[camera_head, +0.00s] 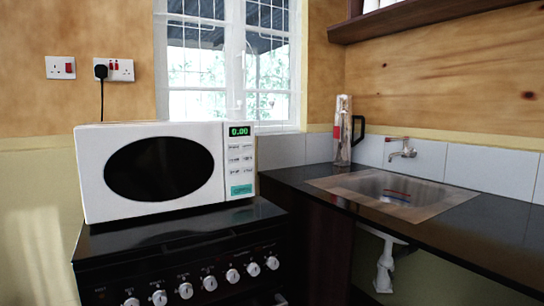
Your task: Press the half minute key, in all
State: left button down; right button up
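A white microwave (104,190) with a dark oval door window stands on the black stove. Its control panel (239,168) is on the right side of its front. The green display (239,131) reads 0:00. Small keys (240,158) sit in rows under the display, with a larger teal-green key (241,189) at the bottom. The key labels are too small to read, so I cannot tell which is the half minute key. The microwave door looks closed. Neither of my grippers is in view.
The black stove (180,255) has a row of white knobs. A dark counter (460,235) with a sink (385,190) and tap (402,149) lies to the right. A tall bottle-like container (342,130) stands near the corner. A shelf (430,18) hangs above, and sockets (115,70) are on the left wall.

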aim_at(245, 158)
jog(key=i+l+z, duration=0.1)
jog(key=i+z, duration=0.4)
jog(key=i, duration=0.9)
